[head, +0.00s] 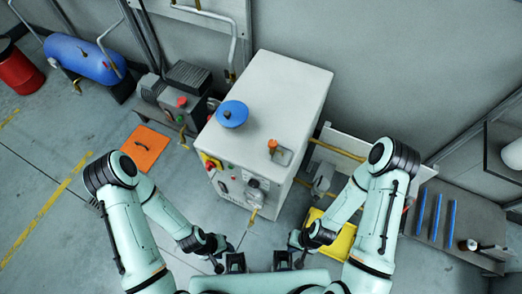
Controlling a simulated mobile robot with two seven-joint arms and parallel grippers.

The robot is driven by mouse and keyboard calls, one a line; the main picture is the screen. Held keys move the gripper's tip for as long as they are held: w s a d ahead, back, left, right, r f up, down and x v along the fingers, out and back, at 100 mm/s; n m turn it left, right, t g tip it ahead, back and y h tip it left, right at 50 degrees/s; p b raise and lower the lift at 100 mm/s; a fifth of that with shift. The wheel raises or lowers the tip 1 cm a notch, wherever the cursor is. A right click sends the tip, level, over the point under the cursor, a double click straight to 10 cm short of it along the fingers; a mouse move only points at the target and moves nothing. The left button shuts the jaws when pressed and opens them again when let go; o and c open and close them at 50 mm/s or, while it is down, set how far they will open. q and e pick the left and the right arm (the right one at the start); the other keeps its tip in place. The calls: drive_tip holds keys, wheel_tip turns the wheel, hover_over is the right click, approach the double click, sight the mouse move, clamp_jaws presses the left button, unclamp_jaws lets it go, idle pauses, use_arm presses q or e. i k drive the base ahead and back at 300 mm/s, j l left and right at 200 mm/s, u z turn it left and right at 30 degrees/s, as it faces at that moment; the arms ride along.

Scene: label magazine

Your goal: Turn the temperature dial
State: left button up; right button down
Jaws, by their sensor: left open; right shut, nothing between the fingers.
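The white cabinet (285,95) stands at centre, and its front panel faces me. A round grey dial-like part (254,183) sits on the right of that panel. It is small, and I cannot read any marking or tell its setting. My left gripper (227,265) is open and empty at the bottom of the head view, below and left of the panel. My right gripper (290,262) is shut and empty, below and right of the panel. Both are apart from the cabinet.
The panel also carries a red button on yellow (210,162). A blue round cap (232,114) and an orange knob (272,145) are on the cabinet's top. A yellow tray (338,244) lies near my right arm. A grey bench (455,225) holds blue bars. Floor left is open.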

sight(253, 184)
drive_tip(key=k, duration=0.25)
drive_tip(key=j+u, duration=0.5)
drive_tip(key=u, duration=0.2)
